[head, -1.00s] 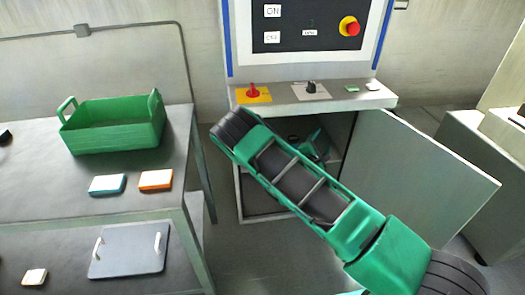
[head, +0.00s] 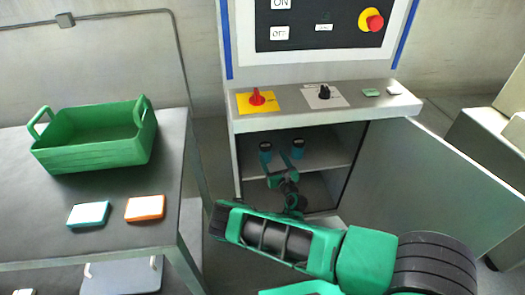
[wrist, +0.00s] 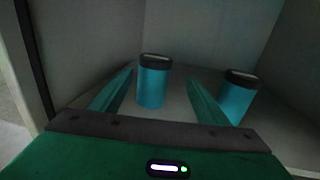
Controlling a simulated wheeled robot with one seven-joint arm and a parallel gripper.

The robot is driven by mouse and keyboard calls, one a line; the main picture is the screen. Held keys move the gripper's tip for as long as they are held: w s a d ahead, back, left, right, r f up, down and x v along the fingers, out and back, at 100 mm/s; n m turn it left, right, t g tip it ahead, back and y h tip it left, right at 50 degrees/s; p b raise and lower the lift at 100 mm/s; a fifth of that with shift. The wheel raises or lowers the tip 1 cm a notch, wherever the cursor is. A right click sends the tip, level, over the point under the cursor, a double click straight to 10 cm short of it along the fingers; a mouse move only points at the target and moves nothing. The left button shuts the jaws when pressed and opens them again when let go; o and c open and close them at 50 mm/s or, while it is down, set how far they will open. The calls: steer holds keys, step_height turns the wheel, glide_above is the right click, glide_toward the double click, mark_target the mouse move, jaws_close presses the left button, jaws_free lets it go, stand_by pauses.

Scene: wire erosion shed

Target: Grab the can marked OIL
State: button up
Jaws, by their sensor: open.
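Two teal cans with black lids stand upright inside the open cabinet, a left can (head: 265,155) and a right can (head: 298,153). In the wrist view the left can (wrist: 152,88) shows between my two fingers, a little beyond them. The right can (wrist: 235,100) stands outside my right finger. I cannot read a mark on either can. My gripper (head: 281,173) is open and empty, reaching into the cabinet; its fingers also frame the wrist view (wrist: 161,84).
The cabinet (head: 236,165) has side walls and a shelf, and its grey door (head: 440,180) stands open at right. Above is a ledge with a red knob (head: 257,97) and a black knob (head: 324,92). A green crate (head: 95,155) sits on the table at left.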

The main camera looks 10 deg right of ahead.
mark_target(270, 153)
steer(key=w, duration=0.4)
steer(key=shift+a, duration=0.35)
steer(key=shift+w+a+r, duration=0.1)
steer(key=shift+w+a, duration=0.2)
steer(key=shift+w, duration=0.55)
steer(key=shift+w+a+r, duration=0.1)
steer(key=shift+w+a, duration=0.25)
steer(key=shift+w, duration=0.5)
steer(key=shift+w+a, duration=0.3)
steer(key=shift+w, duration=0.55)
steer(key=shift+w+a, duration=0.1)
steer(key=shift+w, duration=0.6)
steer(key=c, duration=1.3)
